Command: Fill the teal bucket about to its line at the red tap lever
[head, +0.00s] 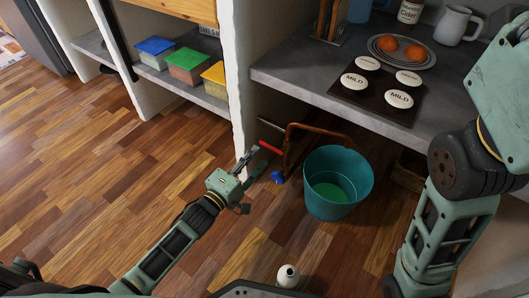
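The teal bucket (351,171) stands upright on the wooden floor below the counter. The red tap lever (270,147) is left of the bucket, by a copper-coloured pipe (318,130) that bends over toward the bucket. A blue tap handle (277,177) sits lower, near the bucket's left side. My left gripper (259,157) is just left of the red lever, its two fingers apart with nothing visible between them. I cannot tell whether a finger touches the lever. My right gripper is out of view.
The counter (285,70) above holds a dark board with several round labelled pieces, a plate (385,58) of orange items and a pitcher (453,25). A white wall edge (239,95) rises beside the gripper. A small white bottle (288,276) stands in front. Floor at left is clear.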

